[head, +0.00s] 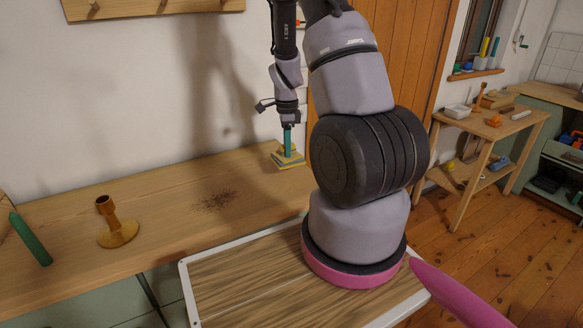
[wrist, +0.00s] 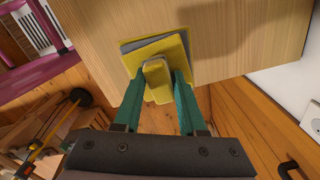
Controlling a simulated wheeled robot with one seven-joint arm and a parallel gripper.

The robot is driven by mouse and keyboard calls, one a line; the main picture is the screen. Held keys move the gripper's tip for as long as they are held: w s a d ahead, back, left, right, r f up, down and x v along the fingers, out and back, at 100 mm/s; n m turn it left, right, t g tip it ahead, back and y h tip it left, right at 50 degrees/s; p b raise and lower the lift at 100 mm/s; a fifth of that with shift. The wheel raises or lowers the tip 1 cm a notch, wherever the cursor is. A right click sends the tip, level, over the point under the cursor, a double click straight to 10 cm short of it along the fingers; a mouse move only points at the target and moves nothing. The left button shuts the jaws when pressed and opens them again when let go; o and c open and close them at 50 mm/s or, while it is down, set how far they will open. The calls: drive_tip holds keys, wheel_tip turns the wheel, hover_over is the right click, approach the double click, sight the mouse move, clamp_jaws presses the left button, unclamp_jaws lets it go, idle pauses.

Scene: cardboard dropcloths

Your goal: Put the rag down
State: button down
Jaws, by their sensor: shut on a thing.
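The rag (head: 289,160) looks like a small flat stack of yellow and grey folded cloth. It is at the right part of the wooden bench (head: 165,210) in the head view. My gripper (head: 287,148) points down from above with its teal fingers shut on the rag. In the wrist view, the rag (wrist: 172,50) spreads beyond the fingertips of my gripper (wrist: 157,77), with a raised yellowish part pinched between them. There it overlaps the edge of the wooden top, with floor showing nearer. I cannot tell whether the rag touches the bench.
A brass-coloured candlestick (head: 118,232) and a leaning green cylinder (head: 31,240) are on the left of the bench. A dark speckled stain (head: 215,200) marks its middle. A small wooden table (head: 490,122) with several objects stands at right. Bare bench lies between candlestick and rag.

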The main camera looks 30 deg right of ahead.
sight(287, 163)
drive_tip(key=shift+f, duration=3.25)
drive_tip(key=shift+f, duration=0.1)
drive_tip(key=shift+c, duration=2.4)
unclamp_jaws()
